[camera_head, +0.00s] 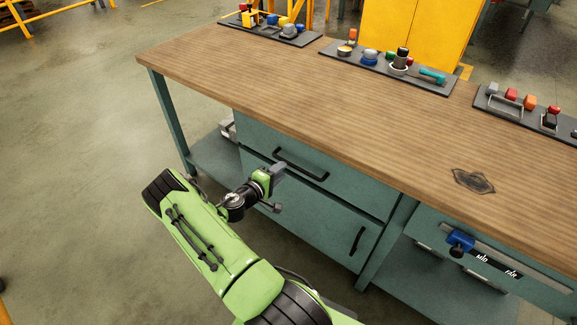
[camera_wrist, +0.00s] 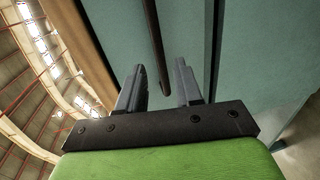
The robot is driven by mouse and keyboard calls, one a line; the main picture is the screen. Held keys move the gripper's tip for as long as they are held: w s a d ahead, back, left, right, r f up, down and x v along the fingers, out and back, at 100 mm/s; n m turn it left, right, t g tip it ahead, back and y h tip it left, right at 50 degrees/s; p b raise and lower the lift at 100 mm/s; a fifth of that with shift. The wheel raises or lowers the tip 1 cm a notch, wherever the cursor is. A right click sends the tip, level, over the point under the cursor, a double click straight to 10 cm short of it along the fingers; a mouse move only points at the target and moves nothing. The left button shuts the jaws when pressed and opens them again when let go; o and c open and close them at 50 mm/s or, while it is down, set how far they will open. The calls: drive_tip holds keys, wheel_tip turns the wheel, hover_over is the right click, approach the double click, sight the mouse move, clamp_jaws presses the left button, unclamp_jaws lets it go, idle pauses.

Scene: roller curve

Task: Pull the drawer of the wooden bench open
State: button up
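The wooden bench (camera_head: 330,90) has a wood top and teal front panels. Its drawer (camera_head: 255,140) sits under the top at the left and looks shut, with a long black bar handle (camera_head: 302,164). My gripper (camera_head: 277,174) is in front of the drawer, close to the handle's left part. In the wrist view the two grey fingers of my gripper (camera_wrist: 159,70) are apart. The dark handle (camera_wrist: 155,40) shows between them, with one end near the finger bases in the picture. I cannot tell whether a finger touches it.
Below the drawer is a cupboard door with a black handle (camera_head: 357,240). Trays of small items (camera_head: 390,69) line the back of the top. Open floor (camera_head: 80,150) lies to the left.

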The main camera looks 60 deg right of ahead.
sight(290, 164)
drive_tip(key=b+x, duration=0.1)
drive_tip(key=x, duration=0.5)
drive_tip(key=shift+s+d, duration=0.1)
drive_tip(key=shift+d, duration=0.05)
clamp_jaws()
